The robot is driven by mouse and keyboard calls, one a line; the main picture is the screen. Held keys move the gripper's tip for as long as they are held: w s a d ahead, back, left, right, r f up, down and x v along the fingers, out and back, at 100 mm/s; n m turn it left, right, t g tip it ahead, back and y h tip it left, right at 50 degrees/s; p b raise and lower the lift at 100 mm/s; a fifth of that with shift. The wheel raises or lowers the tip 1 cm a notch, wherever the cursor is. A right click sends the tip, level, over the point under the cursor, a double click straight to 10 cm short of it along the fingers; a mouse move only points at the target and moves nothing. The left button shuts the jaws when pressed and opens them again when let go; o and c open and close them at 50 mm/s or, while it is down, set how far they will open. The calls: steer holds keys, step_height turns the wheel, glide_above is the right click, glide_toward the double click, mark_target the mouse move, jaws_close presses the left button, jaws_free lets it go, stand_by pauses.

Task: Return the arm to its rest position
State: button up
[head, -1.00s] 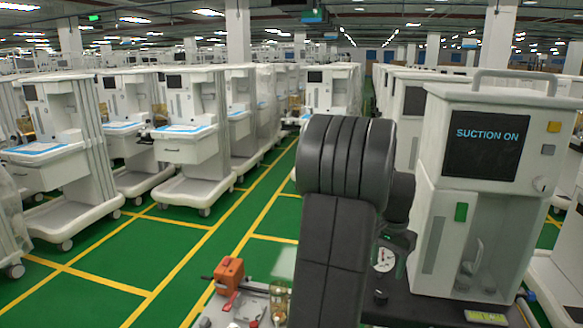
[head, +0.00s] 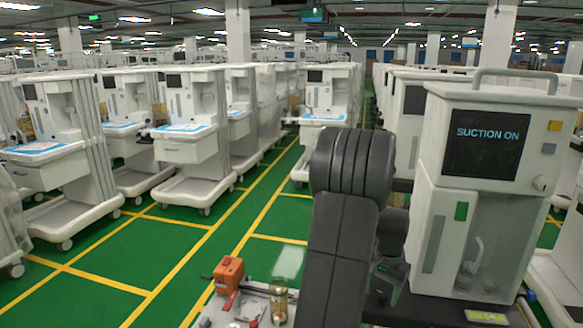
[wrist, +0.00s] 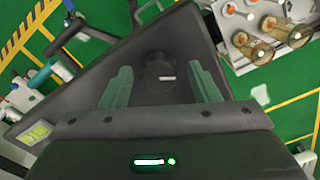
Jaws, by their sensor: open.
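My arm rises in the middle of the head view, with its dark rounded joint (head: 352,163) in front of the aisle. The lower part of the arm runs out of the bottom of that view. In the wrist view my gripper (wrist: 162,88) has its two greenish fingers wide apart, with nothing held between them. A dark surface lies behind and around the fingers. The fingertips cannot be made out in the head view.
A white suction unit (head: 472,190) reading "SUCTION ON" stands close right of my arm. An orange box (head: 229,271) and a jar (head: 278,303) sit on a light tray at lower left; jars (wrist: 270,32) show in the wrist view. Left, green floor (head: 165,262) is clear before several carts.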

steer(key=n, duration=0.5)
steer(key=shift+r, duration=0.1)
steer(key=n+b, duration=0.1)
steer(key=n, duration=0.4)
steer(key=n+b, duration=0.1)
steer(key=n, duration=0.4)
steer(key=shift+n+b, duration=0.4)
steer(key=n+b, duration=0.1)
steer(key=n, duration=0.3)
steer(key=shift+n, duration=0.3)
